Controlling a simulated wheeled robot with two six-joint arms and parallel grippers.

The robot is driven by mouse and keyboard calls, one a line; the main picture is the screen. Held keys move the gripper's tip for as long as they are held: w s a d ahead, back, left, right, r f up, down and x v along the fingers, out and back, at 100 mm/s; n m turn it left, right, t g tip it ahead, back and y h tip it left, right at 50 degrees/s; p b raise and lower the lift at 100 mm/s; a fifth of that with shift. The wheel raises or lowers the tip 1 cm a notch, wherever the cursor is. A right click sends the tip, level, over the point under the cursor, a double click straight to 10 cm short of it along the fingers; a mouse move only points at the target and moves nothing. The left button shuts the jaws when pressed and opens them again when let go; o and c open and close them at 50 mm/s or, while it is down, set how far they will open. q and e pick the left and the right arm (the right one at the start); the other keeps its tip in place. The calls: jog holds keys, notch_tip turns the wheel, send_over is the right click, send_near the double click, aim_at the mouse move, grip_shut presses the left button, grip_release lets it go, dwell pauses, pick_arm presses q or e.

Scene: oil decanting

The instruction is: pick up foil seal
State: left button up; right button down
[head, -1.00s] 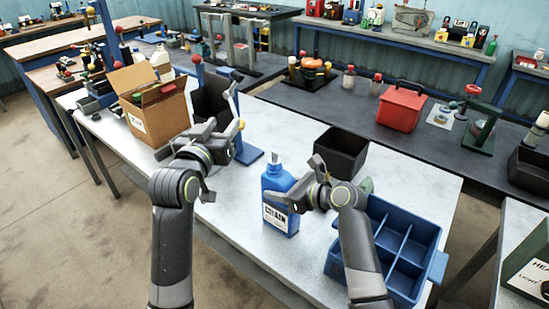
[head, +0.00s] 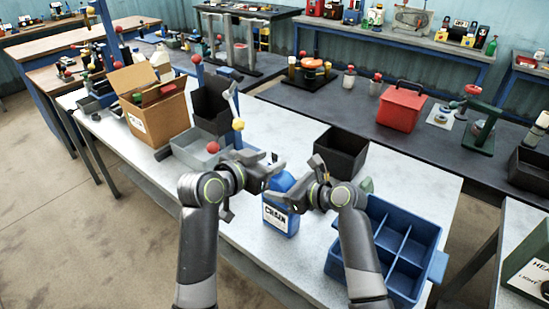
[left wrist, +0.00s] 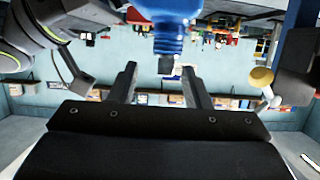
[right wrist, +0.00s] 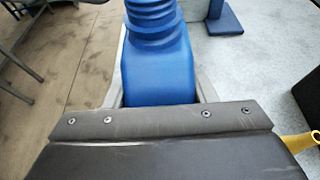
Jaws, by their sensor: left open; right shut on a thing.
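The blue bottle (head: 280,218), labelled "CHAIN", stands upright at the table's front edge. My right gripper (head: 307,188) is shut on it from the right; the right wrist view shows its blue body (right wrist: 158,72) between the fingers. My left gripper (head: 274,174) is open at the bottle's top, hiding the mouth in the head view. In the left wrist view the blue neck (left wrist: 172,38) points down between the open fingers. A small grey piece (left wrist: 166,65) at its end appears to be the foil seal; its edges are unclear. I cannot tell whether the fingers touch it.
A blue divided crate (head: 398,232) stands right of the bottle. A black open bin (head: 341,152) is behind it. A grey tray (head: 190,150), a dark bin (head: 211,106) and a cardboard box (head: 158,108) stand to the left. The white table (head: 275,130) is clear behind the grippers.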

aim_at(274, 156)
pick_arm(q)
jog(key=shift+w+a+x, duration=0.15)
jog(key=shift+x, duration=1.25)
jog(key=shift+w+a+x, duration=0.1)
jog(key=shift+a+x, duration=0.05)
jog(key=shift+x, duration=1.3)
jog(key=shift+r, duration=0.1)
grip_shut()
